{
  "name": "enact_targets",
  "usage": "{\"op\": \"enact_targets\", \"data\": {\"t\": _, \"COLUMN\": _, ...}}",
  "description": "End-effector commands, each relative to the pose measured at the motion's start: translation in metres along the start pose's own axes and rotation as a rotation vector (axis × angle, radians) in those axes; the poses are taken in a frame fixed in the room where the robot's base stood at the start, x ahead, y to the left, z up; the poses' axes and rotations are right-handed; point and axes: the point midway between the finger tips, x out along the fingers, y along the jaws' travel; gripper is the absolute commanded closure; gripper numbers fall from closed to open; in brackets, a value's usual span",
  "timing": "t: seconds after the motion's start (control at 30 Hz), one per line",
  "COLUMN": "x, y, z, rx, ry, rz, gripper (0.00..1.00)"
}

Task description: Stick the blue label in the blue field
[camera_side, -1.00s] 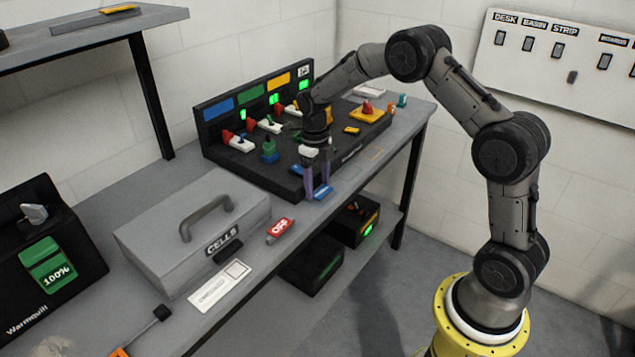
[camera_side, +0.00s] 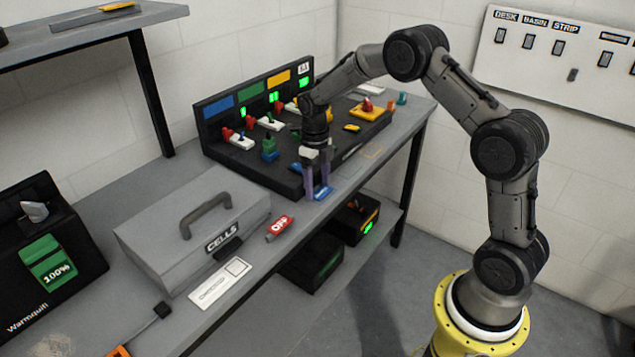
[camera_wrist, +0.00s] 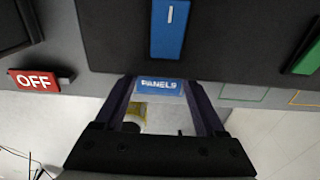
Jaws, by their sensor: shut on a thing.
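The blue label (camera_side: 322,193), reading PANELS, is at the front edge of the bench in the side view. It also shows in the wrist view (camera_wrist: 160,86), between my fingertips. My gripper (camera_side: 317,188) points down and is shut on the label, its two fingers at the label's sides. In the wrist view my gripper (camera_wrist: 161,84) spans the label. I cannot see a blue outlined field; the label and fingers may cover it. I cannot tell whether the label touches the bench.
A green outline (camera_wrist: 243,92) and a yellow outline (camera_wrist: 303,98) lie right of the label. The dark console (camera_side: 265,182) stands just behind my gripper, with a blue piece (camera_wrist: 169,30) on it. A red OFF tag (camera_side: 280,228) and grey CELLS box (camera_side: 165,225) are to the left.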

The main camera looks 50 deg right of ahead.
Motion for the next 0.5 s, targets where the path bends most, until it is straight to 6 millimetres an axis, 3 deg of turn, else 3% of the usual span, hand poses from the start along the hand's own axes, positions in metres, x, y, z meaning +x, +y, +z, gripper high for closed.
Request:
{"op": "enact_targets", "data": {"t": 0.37, "x": 0.0004, "y": 0.0001, "z": -0.0004, "rx": 0.000, "ry": 0.001, "rz": 0.000, "gripper": 0.78}}
{"op": "enact_targets", "data": {"t": 0.4, "x": 0.0004, "y": 0.0001, "z": -0.0004, "rx": 0.000, "ry": 0.001, "rz": 0.000, "gripper": 0.26}}
{"op": "enact_targets", "data": {"t": 0.5, "x": 0.0004, "y": 0.0001, "z": -0.0004, "rx": 0.000, "ry": 0.001, "rz": 0.000, "gripper": 0.08}}
